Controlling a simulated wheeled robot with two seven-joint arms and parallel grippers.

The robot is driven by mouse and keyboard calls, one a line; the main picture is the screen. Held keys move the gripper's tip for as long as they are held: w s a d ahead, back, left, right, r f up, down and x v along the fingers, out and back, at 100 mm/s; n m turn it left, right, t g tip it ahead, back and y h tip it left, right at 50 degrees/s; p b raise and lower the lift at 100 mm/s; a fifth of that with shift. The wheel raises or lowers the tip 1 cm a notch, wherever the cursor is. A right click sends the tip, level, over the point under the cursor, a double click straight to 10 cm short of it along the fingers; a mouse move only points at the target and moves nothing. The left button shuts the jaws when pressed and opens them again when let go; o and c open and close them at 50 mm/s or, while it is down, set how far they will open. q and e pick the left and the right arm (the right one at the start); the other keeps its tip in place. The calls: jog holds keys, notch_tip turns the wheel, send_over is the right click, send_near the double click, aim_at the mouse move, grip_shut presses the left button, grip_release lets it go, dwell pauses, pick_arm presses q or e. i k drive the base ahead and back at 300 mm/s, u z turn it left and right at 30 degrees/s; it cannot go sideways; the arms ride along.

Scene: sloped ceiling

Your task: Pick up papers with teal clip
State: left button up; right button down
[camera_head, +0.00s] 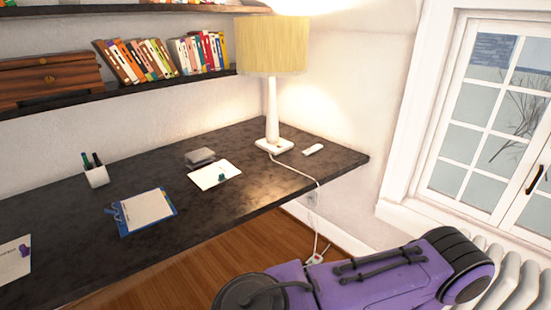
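White papers (208,173) lie flat on the dark desk, left of the lamp base. A small teal clip (222,178) sits at their front edge. Nothing of mine touches them. Purple and black arm links, which look like mine, fill the bottom right of the head view, in front of the desk. Neither of my grippers shows in this view.
The dark desk (265,194) also holds a blue clipboard (146,212), a white pen cup (97,177), a grey box (200,157), a lamp (272,110), a small white item (313,149), and a paper with a purple clip (14,262). A bookshelf (130,87) overhangs the back.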

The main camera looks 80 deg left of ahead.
aim_at(207, 177)
jog(key=z, duration=0.1)
jog(key=k, duration=1.25)
jog(key=u, duration=1.5)
